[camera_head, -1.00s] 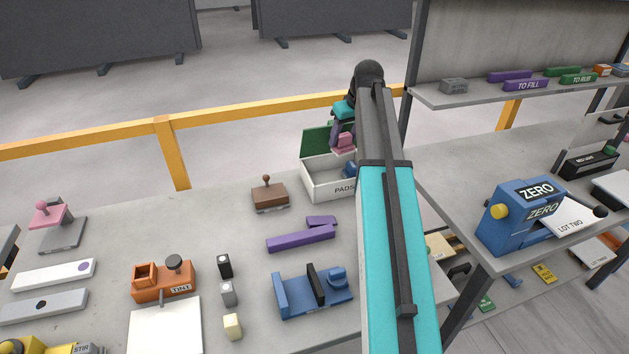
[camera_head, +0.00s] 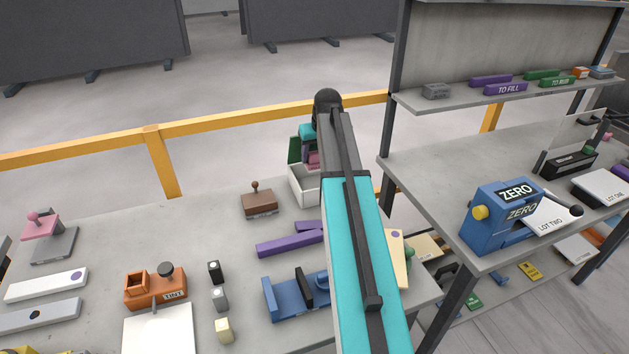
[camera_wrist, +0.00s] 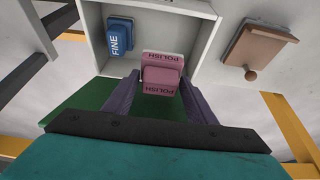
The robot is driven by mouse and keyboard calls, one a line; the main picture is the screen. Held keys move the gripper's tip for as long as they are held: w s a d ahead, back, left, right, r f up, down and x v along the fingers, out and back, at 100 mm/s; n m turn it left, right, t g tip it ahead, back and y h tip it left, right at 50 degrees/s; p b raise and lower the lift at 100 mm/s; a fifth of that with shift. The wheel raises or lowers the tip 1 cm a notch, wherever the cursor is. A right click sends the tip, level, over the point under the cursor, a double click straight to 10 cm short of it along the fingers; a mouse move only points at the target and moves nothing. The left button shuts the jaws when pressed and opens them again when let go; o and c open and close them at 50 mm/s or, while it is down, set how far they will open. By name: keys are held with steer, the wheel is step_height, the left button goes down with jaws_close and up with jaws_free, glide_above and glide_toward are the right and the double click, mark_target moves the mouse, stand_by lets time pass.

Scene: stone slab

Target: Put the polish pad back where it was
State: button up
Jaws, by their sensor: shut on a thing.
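The pink polish pad (camera_wrist: 161,74), marked POLISH, is between the two fingers of my gripper (camera_wrist: 159,88), which is shut on it. In the wrist view the pad overlaps the open white pads box (camera_wrist: 92,22); its exact height over the box floor is hard to tell. A blue pad marked FINE (camera_wrist: 120,37) lies in the box to the left of the polish pad, apart from it. In the head view the box (camera_head: 304,187) shows only its left part, and my arm hides the rest. A bit of the pink pad (camera_head: 314,160) shows beside my arm.
The box's green lid (camera_head: 294,150) stands open at its back. A brown stamp-like block (camera_head: 258,202) sits left of the box, and purple bars (camera_head: 285,245) and a blue fixture (camera_head: 290,295) lie in front. A shelf unit (camera_head: 480,160) stands to the right.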

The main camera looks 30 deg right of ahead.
mark_target(316, 163)
steer(key=shift+f+p, duration=0.65)
steer(key=shift+f, duration=1.95)
steer(key=shift+f+p, duration=0.6)
steer(key=shift+f, duration=1.25)
steer(key=shift+f, duration=0.1)
steer(key=o, duration=1)
steer(key=shift+o, duration=0.2)
steer(key=b+v, duration=0.2)
steer(key=v, duration=1)
steer(key=shift+b, duration=0.4)
